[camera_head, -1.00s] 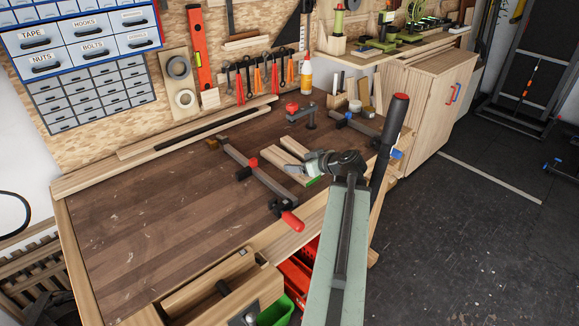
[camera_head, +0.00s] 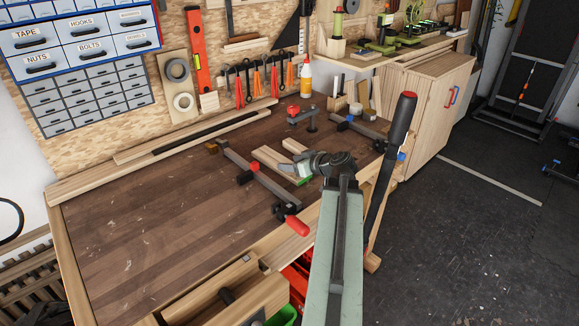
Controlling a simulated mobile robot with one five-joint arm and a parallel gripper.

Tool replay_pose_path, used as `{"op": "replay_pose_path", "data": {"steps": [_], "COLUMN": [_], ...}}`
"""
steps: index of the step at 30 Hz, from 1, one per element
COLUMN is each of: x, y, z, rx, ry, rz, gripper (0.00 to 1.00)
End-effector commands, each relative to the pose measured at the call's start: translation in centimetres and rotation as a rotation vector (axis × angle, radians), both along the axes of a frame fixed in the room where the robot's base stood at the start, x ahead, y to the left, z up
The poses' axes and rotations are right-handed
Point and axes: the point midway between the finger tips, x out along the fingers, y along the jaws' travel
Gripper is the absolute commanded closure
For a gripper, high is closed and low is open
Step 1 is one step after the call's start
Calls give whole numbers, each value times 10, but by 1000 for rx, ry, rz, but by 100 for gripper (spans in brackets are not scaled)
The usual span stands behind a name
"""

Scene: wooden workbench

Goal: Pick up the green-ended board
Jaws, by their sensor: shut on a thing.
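The green-ended board (camera_head: 271,161) is a short pale wooden piece on the right half of the workbench. Its green end (camera_head: 304,181) shows just below my gripper. My gripper (camera_head: 308,167) is shut on the board near that end; my arm comes from the lower right, and the fingertips are partly hidden. A second pale board (camera_head: 293,146) lies just behind and to the right, partly hidden by my gripper. I cannot tell whether the held board is clear of the bench top.
A bar clamp (camera_head: 262,181) with a red handle lies close to the left of the board. Another clamp (camera_head: 302,116) stands behind, and a blue-ended clamp (camera_head: 357,131) lies at the back right. The left bench top (camera_head: 150,220) is clear.

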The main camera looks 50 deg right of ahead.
Motion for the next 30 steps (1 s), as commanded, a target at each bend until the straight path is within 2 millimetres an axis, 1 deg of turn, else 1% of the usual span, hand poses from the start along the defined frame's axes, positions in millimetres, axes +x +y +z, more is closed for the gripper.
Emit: {"op": "replay_pose_path", "data": {"steps": [1,2,3,5,8,12,16,19,26,27,29,30], "x": [-6,-6,-7,-7,-8,-8,-8,-8,-8,-8,-8,-8], "y": [-2,-2,-2,-3,-4,-4,-4,-4,-5,-5,-5,-5], "z": [-8,-5,0,9,30,63,86,92,90,90,90,90], "rx": [-30,-30,-30,-31,-30,-28,-27,-26,-25,-25,-25,-25], "ry": [46,46,46,45,45,43,41,41,40,40,40,40], "rz": [12,11,10,9,6,4,2,2,0,0,0,0], "gripper": [91,91,98,100,100,100,100,100,100,99,82,71]}}
